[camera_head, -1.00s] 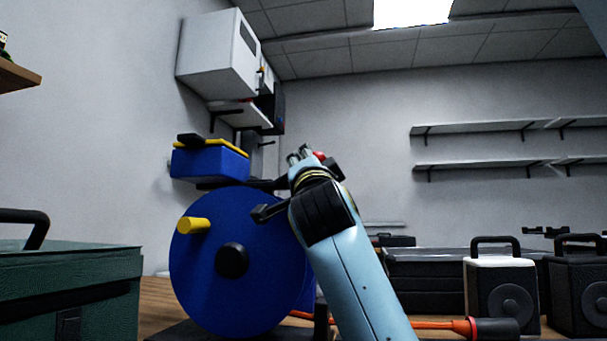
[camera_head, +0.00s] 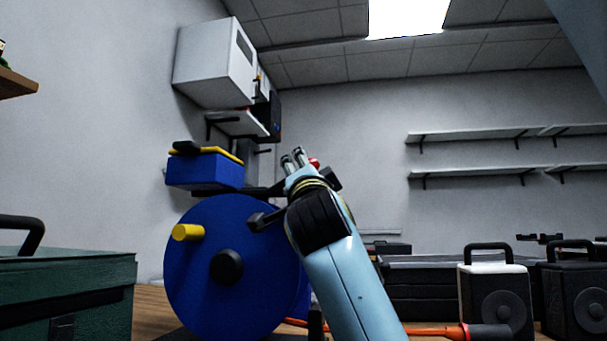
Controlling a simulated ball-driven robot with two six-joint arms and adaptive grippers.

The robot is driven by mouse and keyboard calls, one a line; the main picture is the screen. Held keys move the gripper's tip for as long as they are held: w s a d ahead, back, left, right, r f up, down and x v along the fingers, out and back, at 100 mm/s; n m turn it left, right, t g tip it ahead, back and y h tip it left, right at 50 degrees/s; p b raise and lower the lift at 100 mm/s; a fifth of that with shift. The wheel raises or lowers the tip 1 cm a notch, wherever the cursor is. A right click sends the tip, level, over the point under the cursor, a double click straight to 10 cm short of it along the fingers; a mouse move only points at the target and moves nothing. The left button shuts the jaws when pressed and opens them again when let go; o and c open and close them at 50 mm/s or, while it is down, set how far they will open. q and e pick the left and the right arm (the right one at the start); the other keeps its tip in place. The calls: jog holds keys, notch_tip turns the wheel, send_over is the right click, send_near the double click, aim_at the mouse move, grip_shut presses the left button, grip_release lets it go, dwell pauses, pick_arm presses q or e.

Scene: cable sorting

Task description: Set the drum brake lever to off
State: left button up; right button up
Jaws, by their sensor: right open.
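A blue cable drum (camera_head: 207,296) with a black hub and a yellow handle (camera_head: 188,232) stands upright on the bench. My right gripper (camera_head: 293,158) is at the upper right of the drum, at the end of my light-blue arm. It is open, its fingers pointing up and away. A red knob (camera_head: 314,163) shows just behind the gripper, partly hidden by it; it may be the brake lever's end. The rest of the lever is hidden behind my wrist. I cannot tell whether the gripper touches it. My left gripper is not in view.
A green case (camera_head: 85,290) stands at the left front. A blue box (camera_head: 205,172) with a yellow top is behind the drum. An orange cable (camera_head: 425,332) lies at the front. A white-topped speaker-like box (camera_head: 492,295) and black cases stand at the right.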

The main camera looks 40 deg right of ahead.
jog(key=v, duration=0.7)
jog(key=shift+s, duration=0.15)
jog(key=shift+a+f, duration=0.1)
jog(key=shift+a, duration=0.05)
